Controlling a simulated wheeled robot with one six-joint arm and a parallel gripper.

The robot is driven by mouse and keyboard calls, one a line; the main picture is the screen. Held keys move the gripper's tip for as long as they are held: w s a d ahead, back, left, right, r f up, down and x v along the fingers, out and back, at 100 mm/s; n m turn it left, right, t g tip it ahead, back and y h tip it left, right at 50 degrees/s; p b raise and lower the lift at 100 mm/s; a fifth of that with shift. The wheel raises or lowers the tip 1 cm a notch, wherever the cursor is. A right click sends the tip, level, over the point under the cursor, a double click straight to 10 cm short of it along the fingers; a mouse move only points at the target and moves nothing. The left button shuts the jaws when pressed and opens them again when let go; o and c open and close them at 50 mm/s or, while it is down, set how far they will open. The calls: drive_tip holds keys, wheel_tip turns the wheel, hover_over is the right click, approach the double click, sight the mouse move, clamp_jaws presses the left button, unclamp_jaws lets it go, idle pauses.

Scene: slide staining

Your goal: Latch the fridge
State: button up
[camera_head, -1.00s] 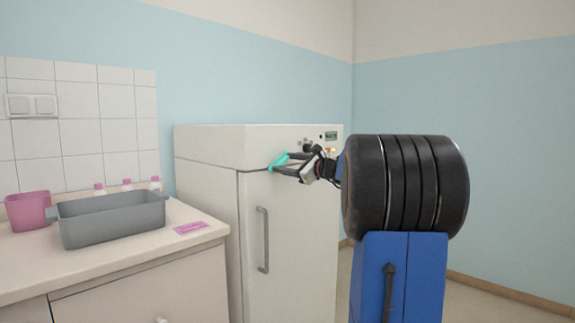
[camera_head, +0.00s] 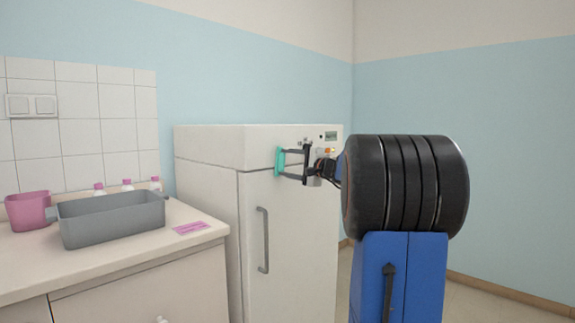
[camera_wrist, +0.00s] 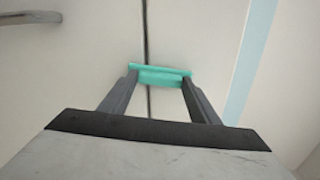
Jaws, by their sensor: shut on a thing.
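The fridge (camera_head: 290,230) is a white cabinet with its door closed in the head view. A teal latch (camera_head: 279,160) stands upright on its front, near the seam between the door and the top panel. In the wrist view the latch (camera_wrist: 160,76) lies straight across the dark seam. My gripper (camera_head: 284,163) reaches it from the right. In the wrist view, my gripper's (camera_wrist: 160,80) two grey fingers are shut on the latch, one at each end.
A grey door handle (camera_head: 264,240) sits lower on the fridge door. The counter (camera_head: 110,262) to the left holds a grey tray (camera_head: 112,222), a pink container (camera_head: 28,210), several pink-capped bottles and a pink card (camera_head: 190,228).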

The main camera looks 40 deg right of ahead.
drive_tip(key=shift+f+n, duration=0.1)
drive_tip(key=shift+n, duration=0.7)
drive_tip(key=o, duration=1)
drive_tip(key=shift+o, duration=0.2)
drive_tip(key=shift+s, duration=0.15)
drive_tip(key=s+d, duration=0.2)
drive_tip(key=s, duration=1.5)
drive_tip(key=shift+d, duration=0.3)
